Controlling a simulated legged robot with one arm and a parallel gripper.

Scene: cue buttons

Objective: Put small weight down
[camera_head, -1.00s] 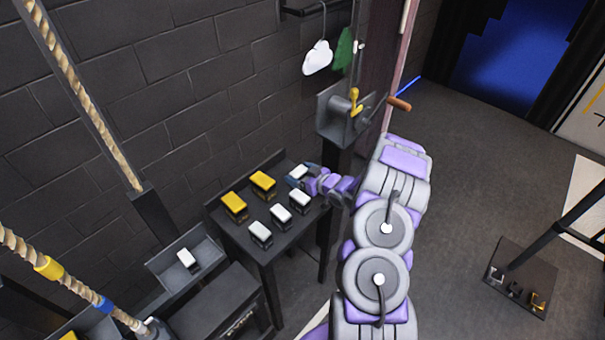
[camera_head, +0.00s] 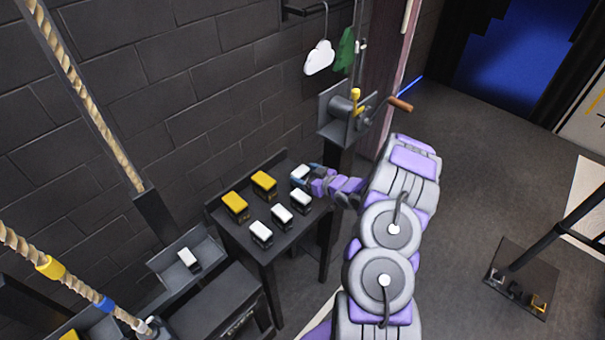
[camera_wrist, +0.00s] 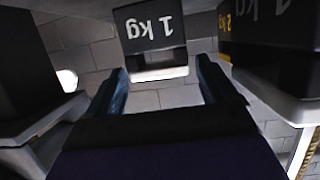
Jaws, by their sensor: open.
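A small white-topped weight (camera_head: 300,173) stands at the back right of the dark table (camera_head: 248,243). My gripper (camera_head: 306,177) is beside it at its right end. In the wrist view my gripper (camera_wrist: 162,70) is open, with its two dark fingers apart. A dark weight marked "1 kg" (camera_wrist: 150,30) with a pale part shows upside down just beyond and between the fingertips. Whether a finger touches it I cannot tell. More white-topped weights (camera_head: 282,214) stand in a row at the table's front right. Two yellow-topped weights (camera_head: 236,204) stand at the left; one marked "2 kg" (camera_wrist: 270,25) shows in the wrist view.
A tray (camera_head: 168,262) at the lower left holds another white-topped weight (camera_head: 189,259). A crank winch (camera_head: 347,110) stands on a post behind my gripper. Ropes (camera_head: 80,105) run along the left. The brick wall is close behind the table.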

